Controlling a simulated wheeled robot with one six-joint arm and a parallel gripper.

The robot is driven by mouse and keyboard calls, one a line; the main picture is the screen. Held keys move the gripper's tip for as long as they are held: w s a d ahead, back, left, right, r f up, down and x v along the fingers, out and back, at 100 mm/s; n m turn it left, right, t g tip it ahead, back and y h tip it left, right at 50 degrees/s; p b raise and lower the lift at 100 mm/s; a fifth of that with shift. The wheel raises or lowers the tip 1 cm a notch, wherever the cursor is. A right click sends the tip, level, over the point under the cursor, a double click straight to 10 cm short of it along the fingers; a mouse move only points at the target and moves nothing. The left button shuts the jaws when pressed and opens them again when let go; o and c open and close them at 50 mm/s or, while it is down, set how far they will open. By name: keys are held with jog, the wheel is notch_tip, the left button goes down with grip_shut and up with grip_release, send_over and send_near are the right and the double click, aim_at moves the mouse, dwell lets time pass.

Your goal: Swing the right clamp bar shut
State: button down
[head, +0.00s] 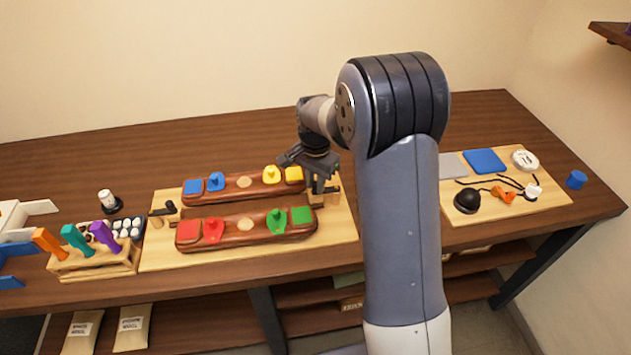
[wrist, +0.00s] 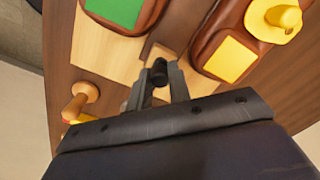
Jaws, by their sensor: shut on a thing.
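My gripper (head: 318,188) is at the right end of the light wooden board (head: 345,225), low over the right clamp. In the wrist view my gripper (wrist: 160,88) is shut on a dark rounded part, which looks like the end of the right clamp bar (wrist: 159,70). The rest of that bar is hidden by the fingers and the gripper body, so its angle cannot be told. Two long brown padded pieces, the back one (head: 225,189) and the front one (head: 256,232), lie side by side with coloured patches and knobs on top. The left clamp (head: 163,212) stands at their left ends.
A wooden peg (wrist: 78,100) stands near the board's edge in the wrist view. A rack (head: 95,263) with coloured handles is at the left. Another board (head: 530,205) with a black dome and cords is at the right. The table behind the padded pieces is clear.

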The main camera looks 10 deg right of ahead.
aim_at(315, 183)
jog(key=c, duration=1.3)
grip_release()
notch_tip(315, 183, up, 11)
jog(key=shift+f+b, duration=0.1)
jog(key=shift+b, duration=0.4)
notch_tip(315, 183, down, 11)
jog(key=shift+f+p, duration=0.1)
jog(key=shift+p, duration=0.45)
jog(key=shift+s+r+n, duration=0.1)
jog(key=shift+r+n, duration=0.1)
jog(key=shift+n, duration=0.1)
